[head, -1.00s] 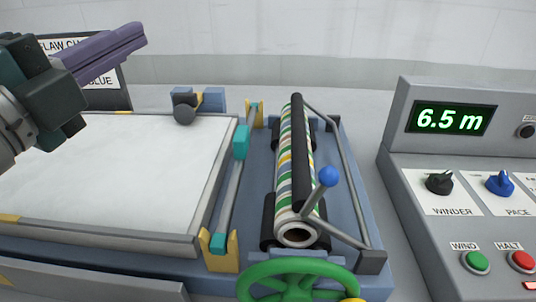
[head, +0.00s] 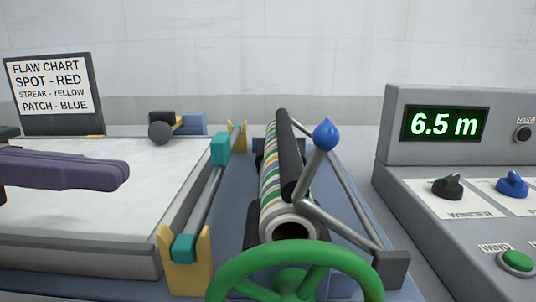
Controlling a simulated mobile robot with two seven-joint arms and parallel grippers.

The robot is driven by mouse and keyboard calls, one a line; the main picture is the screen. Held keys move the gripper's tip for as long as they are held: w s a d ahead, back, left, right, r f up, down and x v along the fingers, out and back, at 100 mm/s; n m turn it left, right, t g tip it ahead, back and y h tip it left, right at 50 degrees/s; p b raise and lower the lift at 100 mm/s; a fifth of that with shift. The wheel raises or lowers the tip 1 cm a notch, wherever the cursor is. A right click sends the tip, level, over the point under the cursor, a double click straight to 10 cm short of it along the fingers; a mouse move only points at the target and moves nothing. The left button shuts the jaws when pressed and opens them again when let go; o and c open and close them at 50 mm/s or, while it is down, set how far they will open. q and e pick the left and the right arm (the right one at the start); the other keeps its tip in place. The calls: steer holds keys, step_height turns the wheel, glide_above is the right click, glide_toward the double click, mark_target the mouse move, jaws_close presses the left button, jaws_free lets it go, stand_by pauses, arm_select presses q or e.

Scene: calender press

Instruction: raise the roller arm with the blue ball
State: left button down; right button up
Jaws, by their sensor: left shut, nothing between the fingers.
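My left gripper (head: 122,176), with purple fingers, is shut and empty at the left, over the white bed and well apart from the blue ball. My right gripper is not in view.
A green handwheel (head: 300,252) stands in front of the roll. Yellow brackets (head: 190,258) and a rod with teal blocks (head: 220,148) lie between the white bed (head: 150,215) and the roll. A control panel (head: 425,160) reading 6.5 m stands at right.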

arm_select(q)
steer(key=shift+d, duration=0.1)
steer(key=p, duration=0.3)
glide_toward(315, 150)
steer(key=d+f, duration=0.3)
steer(key=shift+d, duration=0.25)
steer(key=shift+w+d+r+p, duration=0.15)
steer(key=shift+d+r+p, duration=0.65)
steer(key=shift+d+p, duration=0.1)
steer(key=shift+w+d+r, duration=0.1)
steer(key=shift+d+r, duration=0.15)
steer(key=shift+d, duration=0.3)
steer(key=shift+r+p, duration=0.1)
steer(key=shift+p, duration=0.2)
